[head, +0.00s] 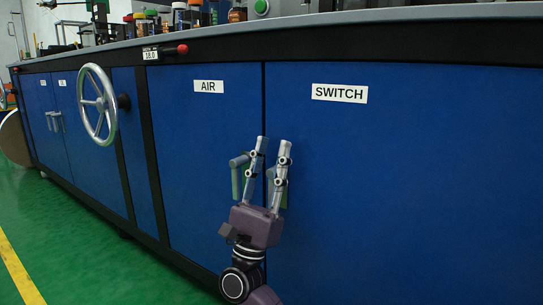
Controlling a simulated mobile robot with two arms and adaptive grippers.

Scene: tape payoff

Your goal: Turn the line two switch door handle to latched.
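The blue switch door (420,190) carries a white SWITCH label (339,93) and looks closed. Its handle is mostly hidden behind my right gripper; a short grey-green piece (284,197) beside the right finger seems to be part of it, and I cannot tell its angle. My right gripper (273,148) points up in front of the seam between the AIR and SWITCH doors. Its two fingers are apart with a gap between them. I cannot tell whether they touch the handle. My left gripper is not in view.
The AIR door (190,160) is to the left, with its grey handle (236,180) hanging down close to my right gripper. Farther left are a handwheel (97,104) and a red-knobbed lever (182,49). Green floor (90,250) is clear at lower left.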

